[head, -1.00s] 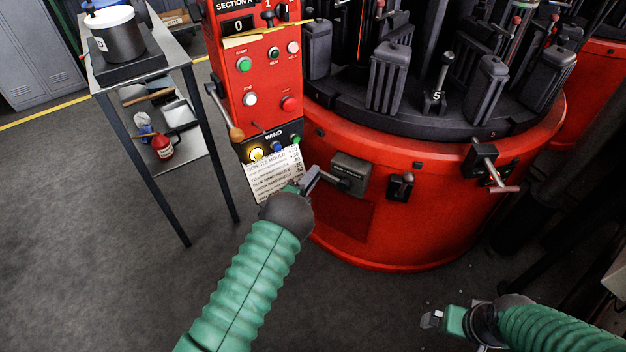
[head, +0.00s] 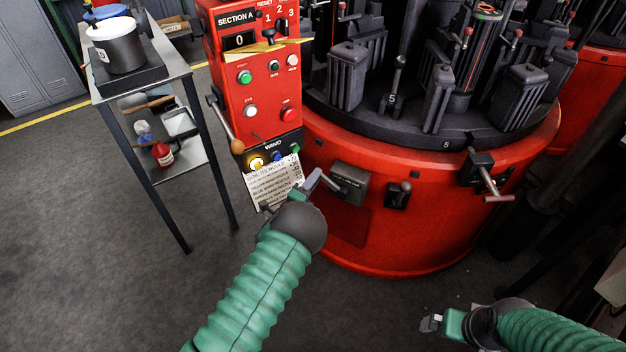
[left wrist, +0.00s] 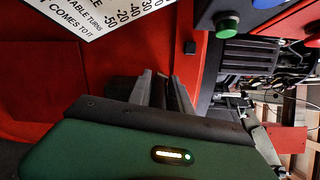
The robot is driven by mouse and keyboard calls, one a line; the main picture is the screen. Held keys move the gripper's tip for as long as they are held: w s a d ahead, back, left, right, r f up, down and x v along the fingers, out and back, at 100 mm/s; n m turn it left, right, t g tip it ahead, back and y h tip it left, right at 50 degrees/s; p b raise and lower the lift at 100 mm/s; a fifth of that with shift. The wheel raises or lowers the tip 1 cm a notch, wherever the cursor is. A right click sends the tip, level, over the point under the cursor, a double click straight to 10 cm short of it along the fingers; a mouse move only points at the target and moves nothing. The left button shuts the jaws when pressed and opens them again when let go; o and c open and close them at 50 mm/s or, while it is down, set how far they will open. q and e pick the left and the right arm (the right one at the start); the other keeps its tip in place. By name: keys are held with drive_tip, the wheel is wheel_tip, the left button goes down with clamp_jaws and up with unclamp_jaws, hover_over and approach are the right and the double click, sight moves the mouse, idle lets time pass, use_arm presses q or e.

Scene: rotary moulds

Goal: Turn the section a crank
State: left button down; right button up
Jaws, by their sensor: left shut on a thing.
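The red control panel marked SECTION A (head: 247,75) stands beside the round red machine (head: 400,245). A grey crank (head: 331,184) sticks out of a grey box (head: 352,184) on the machine's red wall, below the panel. My left gripper (head: 312,187) is at the crank's outer end, shut on it; the grip itself is mostly hidden. In the left wrist view the two fingers (left wrist: 163,92) are close together in front of red metal. My right gripper (head: 432,322) is low at the right, away from the machine; its jaws are too small to read.
A white notice (head: 275,185) hangs under the WIND buttons (head: 277,157), close to my left gripper. A T-handled fitting (head: 487,178) juts out at right. A metal cart (head: 181,72) stands left; the floor between is clear.

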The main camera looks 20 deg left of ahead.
use_arm(q)
drive_tip(key=shift+d+r, duration=0.15)
drive_tip(key=shift+d, duration=0.35)
drive_tip(key=c, duration=1.3)
unclamp_jaws()
drive_tip(key=shift+c, duration=0.2)
drive_tip(key=shift+o, duration=0.2)
drive_tip(key=shift+s, duration=0.1)
use_arm(e)
drive_tip(key=shift+s+d, duration=0.1)
drive_tip(key=shift+d, duration=0.25)
use_arm(q)
drive_tip(key=shift+s, duration=0.15)
drive_tip(key=s+a+p, duration=0.3)
drive_tip(key=s, duration=1.3)
use_arm(e)
drive_tip(key=r, duration=0.3)
drive_tip(key=shift+a+r, duration=0.2)
drive_tip(key=shift+r, duration=0.05)
